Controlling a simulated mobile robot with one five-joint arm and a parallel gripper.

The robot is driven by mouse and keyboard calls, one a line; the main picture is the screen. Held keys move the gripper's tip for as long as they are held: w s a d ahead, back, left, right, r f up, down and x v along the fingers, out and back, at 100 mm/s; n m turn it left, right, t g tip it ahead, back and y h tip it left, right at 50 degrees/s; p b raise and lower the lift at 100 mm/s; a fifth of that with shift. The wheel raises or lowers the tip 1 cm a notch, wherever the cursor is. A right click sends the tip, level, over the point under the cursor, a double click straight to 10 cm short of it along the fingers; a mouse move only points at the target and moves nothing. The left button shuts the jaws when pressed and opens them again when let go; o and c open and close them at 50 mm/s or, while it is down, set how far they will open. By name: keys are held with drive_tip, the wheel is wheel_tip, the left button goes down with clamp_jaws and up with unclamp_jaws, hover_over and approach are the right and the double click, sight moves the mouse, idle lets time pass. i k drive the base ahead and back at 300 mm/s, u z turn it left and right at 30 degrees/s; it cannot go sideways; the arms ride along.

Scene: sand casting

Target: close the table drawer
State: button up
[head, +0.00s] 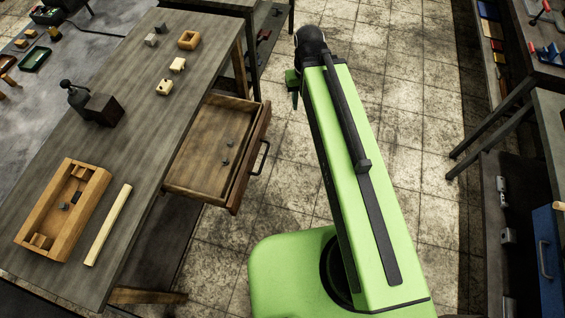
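The table drawer (206,150) is pulled out from the right side of the wooden table (140,150). Its front panel (250,160) has a dark handle (262,158) on the outer face, and a few small dark pieces lie inside. My green arm reaches up the picture to the right of the drawer. My gripper (294,92) is at the far end of the arm, above and to the right of the drawer front, and looks apart from it. It is mostly hidden by the arm's end, and its fingers are too small to tell apart.
On the table are a wooden box frame (93,218), a pale wooden bar (108,225), a dark block-like tool (103,109) and several small wooden blocks. Open tiled floor (395,95) lies right of the drawer. Dark shelving (515,95) and a blue drawer unit (546,255) stand at the right.

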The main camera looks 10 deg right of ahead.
sight(197, 172)
drive_tip(key=z, duration=0.4)
drive_tip(key=k, duration=1.6)
drive_tip(key=u, duration=0.55)
drive_tip(key=k, duration=0.6)
drive_tip(key=u, duration=0.65)
drive_tip(key=i, duration=1.25)
drive_tip(key=u, duration=0.8)
